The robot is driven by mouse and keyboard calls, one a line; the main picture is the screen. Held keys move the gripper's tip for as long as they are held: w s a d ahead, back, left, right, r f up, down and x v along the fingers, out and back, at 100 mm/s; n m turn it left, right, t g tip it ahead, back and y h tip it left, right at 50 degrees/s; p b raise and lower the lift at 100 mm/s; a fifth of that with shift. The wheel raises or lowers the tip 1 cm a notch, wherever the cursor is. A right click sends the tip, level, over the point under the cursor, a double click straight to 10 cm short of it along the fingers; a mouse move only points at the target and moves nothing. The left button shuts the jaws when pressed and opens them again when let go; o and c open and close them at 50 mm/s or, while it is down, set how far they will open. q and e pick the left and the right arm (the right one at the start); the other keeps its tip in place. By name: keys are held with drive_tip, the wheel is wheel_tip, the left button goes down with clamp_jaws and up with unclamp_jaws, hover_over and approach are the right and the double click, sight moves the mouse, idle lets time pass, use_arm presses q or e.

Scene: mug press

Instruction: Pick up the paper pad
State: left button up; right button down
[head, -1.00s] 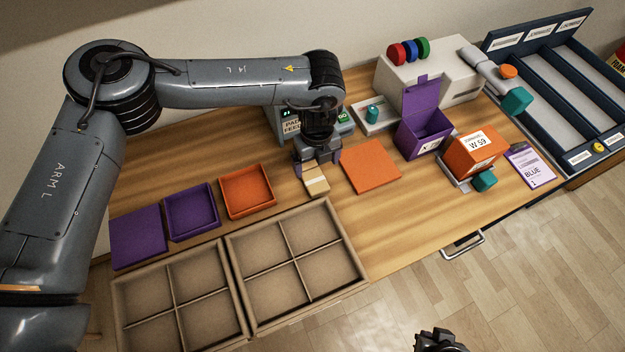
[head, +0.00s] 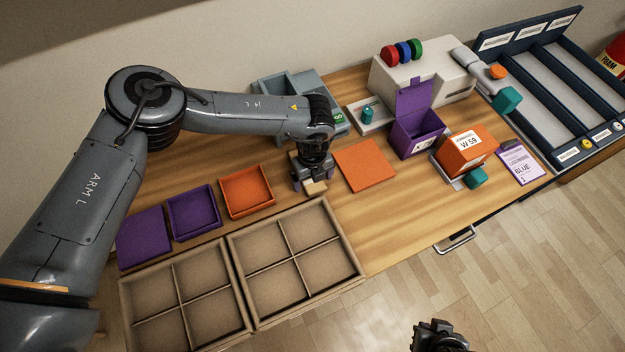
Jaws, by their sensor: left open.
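The paper pad (head: 315,188) looks like a small tan block on the wooden table, just in front of the pad feeder (head: 287,88). My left gripper (head: 311,186) points down over it, open, with its fingers low around the pad. The gripper hides most of the pad, so I cannot tell whether the fingers touch it. My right gripper (head: 440,338) shows only partly at the bottom edge, over the floor, and its jaws are not clear.
An orange lid (head: 365,166) lies right of the pad. An orange tray (head: 247,192), a purple tray (head: 194,212) and a purple lid (head: 143,238) lie left. Divided cardboard boxes (head: 242,285) stand in front. A purple open box (head: 417,132) and an orange box (head: 465,150) stand right.

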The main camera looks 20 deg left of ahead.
use_arm(q)
drive_tip(key=shift+c, duration=0.2)
drive_tip(key=c, duration=1.1)
drive_tip(key=shift+r, duration=0.1)
